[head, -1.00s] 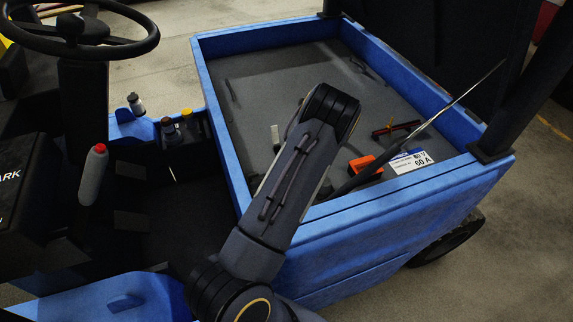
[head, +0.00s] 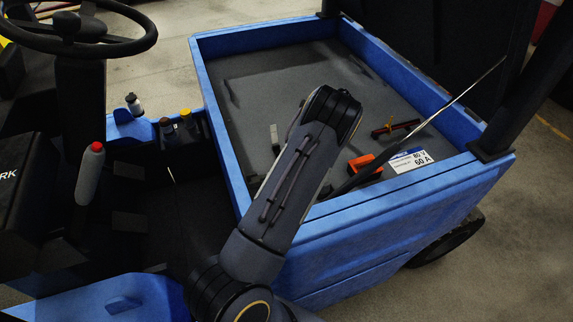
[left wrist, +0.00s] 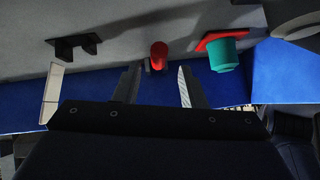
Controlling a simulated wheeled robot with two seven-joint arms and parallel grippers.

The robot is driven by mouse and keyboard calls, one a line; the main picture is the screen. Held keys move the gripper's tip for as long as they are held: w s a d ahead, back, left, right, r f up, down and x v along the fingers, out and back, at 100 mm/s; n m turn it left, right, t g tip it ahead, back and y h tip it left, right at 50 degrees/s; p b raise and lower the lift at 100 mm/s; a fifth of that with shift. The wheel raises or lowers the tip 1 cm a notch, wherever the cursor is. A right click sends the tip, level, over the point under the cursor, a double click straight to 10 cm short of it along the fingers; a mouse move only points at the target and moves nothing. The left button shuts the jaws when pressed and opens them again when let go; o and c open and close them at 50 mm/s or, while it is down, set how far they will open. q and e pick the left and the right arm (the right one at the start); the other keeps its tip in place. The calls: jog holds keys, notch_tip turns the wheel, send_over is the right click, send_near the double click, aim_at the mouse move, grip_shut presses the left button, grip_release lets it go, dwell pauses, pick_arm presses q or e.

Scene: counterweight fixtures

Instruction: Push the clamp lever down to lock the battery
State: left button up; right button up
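In the head view, a red clamp part with a dark bar (head: 397,128) lies on the grey surface inside the blue bay, near its right wall. I cannot tell for certain which part is the lever, or whether it is up or down. In the left wrist view, a red cylindrical end (left wrist: 159,54) shows just beyond and between the fingertips of my left gripper (left wrist: 158,80). These fingers are apart and hold nothing visible; contact is not clear. In the head view my arm hides this gripper. My right gripper is in neither view.
The blue bay wall (head: 222,140) rings the grey surface. An orange block (head: 363,166) and a white label (head: 411,161) are near the front right corner. A pale block (head: 275,138) stands at left. The wrist view shows a teal cup-like part (left wrist: 226,56) and a black bracket (left wrist: 75,46).

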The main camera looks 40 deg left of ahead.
pick_arm(q)
jog(key=v, duration=0.4)
jog(key=shift+w+d+r+b, duration=0.1)
jog(key=shift+w+r+b, duration=0.1)
jog(key=shift+w+b, duration=0.15)
jog(key=shift+s+r, duration=0.15)
jog(key=shift+r, duration=0.1)
jog(key=s+d+r+m+t+h, duration=0.55)
jog(key=s+r+m+t, duration=0.25)
jog(key=s+r+m, duration=0.4)
jog(key=s+d+m+t+h, duration=0.1)
jog(key=s+d+m+t, duration=0.5)
jog(key=s+d+m, duration=0.7)
jog(key=m, duration=0.2)
jog(key=shift+s+d+f+m+t, duration=0.25)
jog(key=shift+d+f+m+t, duration=0.05)
jog(key=shift+d+f+t, duration=0.1)
